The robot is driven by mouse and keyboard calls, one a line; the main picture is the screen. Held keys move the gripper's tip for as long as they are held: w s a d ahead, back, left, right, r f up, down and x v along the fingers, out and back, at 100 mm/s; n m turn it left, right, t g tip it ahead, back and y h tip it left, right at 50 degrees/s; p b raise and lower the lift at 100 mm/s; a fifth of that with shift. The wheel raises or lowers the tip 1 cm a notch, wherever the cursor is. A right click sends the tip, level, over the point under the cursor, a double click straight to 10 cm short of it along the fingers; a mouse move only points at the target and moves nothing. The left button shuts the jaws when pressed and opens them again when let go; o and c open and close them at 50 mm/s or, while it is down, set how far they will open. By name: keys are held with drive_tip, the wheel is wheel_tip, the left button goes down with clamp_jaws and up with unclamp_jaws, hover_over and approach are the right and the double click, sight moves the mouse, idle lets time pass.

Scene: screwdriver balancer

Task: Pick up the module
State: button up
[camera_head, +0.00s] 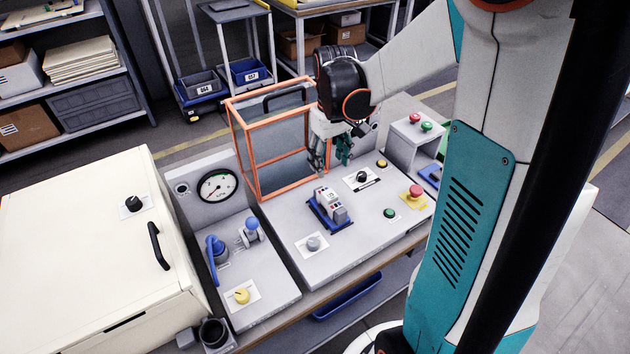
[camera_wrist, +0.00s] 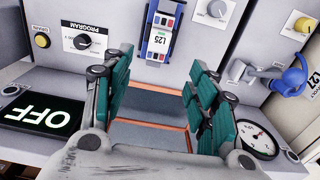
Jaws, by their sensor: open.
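The module (camera_head: 332,203) is a white and grey block on a blue base, standing on the light grey panel (camera_head: 290,240) in the head view. In the wrist view the module (camera_wrist: 160,38) shows at the top centre, with "L25" on its label. My gripper (camera_head: 330,160) is open and empty above the back of the panel, behind the module and apart from it. In the wrist view my gripper's teal fingers (camera_wrist: 159,85) are spread, with an orange-edged surface behind the gap.
An orange-framed guard (camera_head: 233,135) stands upright just left of my gripper. Knobs and buttons surround the module, including a red button (camera_head: 415,191) and a black program knob (camera_head: 362,177). A gauge (camera_head: 217,186) and blue valves (camera_head: 214,252) are left. A cream cabinet (camera_head: 80,240) stands far left.

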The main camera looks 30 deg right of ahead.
drive_tip(key=b, duration=0.2)
hover_over(330, 194)
drive_tip(key=f, duration=0.8)
drive_tip(key=shift+w+a, duration=0.15)
drive_tip(key=shift+a, duration=0.05)
drive_tip(key=shift+d+f+b, duration=0.15)
drive_tip(key=shift+f+b, duration=1.25)
drive_tip(key=shift+f, duration=1.35)
drive_tip(key=shift+s, duration=0.2)
clamp_jaws()
